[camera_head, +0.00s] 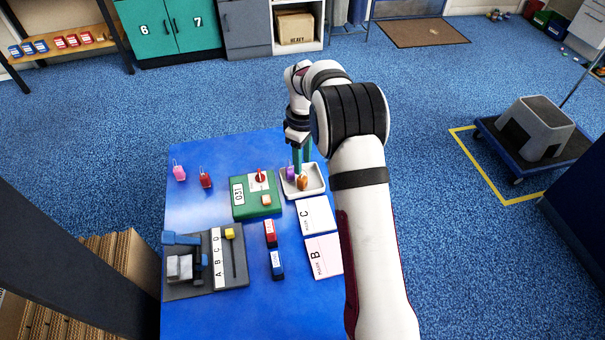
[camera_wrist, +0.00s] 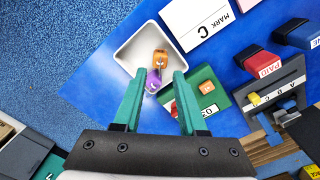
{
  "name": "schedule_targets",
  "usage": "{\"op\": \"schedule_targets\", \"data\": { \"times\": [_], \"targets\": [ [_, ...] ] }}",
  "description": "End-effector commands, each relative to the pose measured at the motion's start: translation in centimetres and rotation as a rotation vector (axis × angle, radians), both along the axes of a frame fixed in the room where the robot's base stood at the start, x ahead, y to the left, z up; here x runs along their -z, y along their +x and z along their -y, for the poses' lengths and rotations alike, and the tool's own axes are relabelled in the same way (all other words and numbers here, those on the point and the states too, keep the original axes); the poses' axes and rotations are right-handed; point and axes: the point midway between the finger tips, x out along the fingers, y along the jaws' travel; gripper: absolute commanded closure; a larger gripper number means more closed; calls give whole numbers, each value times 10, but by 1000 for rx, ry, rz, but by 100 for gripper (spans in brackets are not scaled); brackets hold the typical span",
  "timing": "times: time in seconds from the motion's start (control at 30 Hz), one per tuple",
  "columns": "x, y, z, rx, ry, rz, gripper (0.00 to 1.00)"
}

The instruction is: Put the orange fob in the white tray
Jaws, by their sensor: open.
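The orange fob (camera_head: 302,183) lies in the white tray (camera_head: 318,187) at the right of the blue table. In the wrist view the orange fob (camera_wrist: 160,57) is inside the tray (camera_wrist: 127,52), close beside a purple fob (camera_wrist: 153,80). The purple fob (camera_head: 290,171) also shows at the tray's left side in the head view. My gripper (camera_head: 302,172) is over the tray with its green fingers pointing down. In the wrist view my gripper (camera_wrist: 161,78) is open, its fingers apart and holding nothing. Whether the fobs touch each other I cannot tell.
A green box (camera_head: 243,210) with a red switch stands left of the tray. Cards marked C (camera_head: 315,215) and B (camera_head: 324,256) lie in front. Red (camera_head: 270,233) and blue (camera_head: 277,265) blocks, a pink fob (camera_head: 179,173) and a red fob (camera_head: 205,180) are on the table.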

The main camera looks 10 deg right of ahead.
Motion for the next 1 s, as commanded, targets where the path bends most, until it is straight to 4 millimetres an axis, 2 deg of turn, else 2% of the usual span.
{"op": "schedule_targets", "data": {
  "times": [0.03,0.13,0.23,0.37,0.47,0.57,0.6,0.67,0.7,0.77,0.8,0.9,1.0],
  "targets": [
    [-13,1,0,0,0,4,59],
    [-33,1,0,0,0,3,59],
    [-43,0,0,0,-1,1,59],
    [-47,0,0,0,-1,1,59],
    [-63,-13,-3,57,6,2,59],
    [-105,-62,-14,250,31,-1,59],
    [-123,-92,-19,360,45,-7,59],
    [-145,-145,-28,538,65,-20,59],
    [-154,-181,-34,656,79,-30,59],
    [-158,-235,-42,828,95,-48,59],
    [-156,-268,-46,933,105,-62,59],
    [-143,-330,-54,1140,119,-93,59],
    [-130,-361,-58,1253,124,-113,59]
  ]
}}
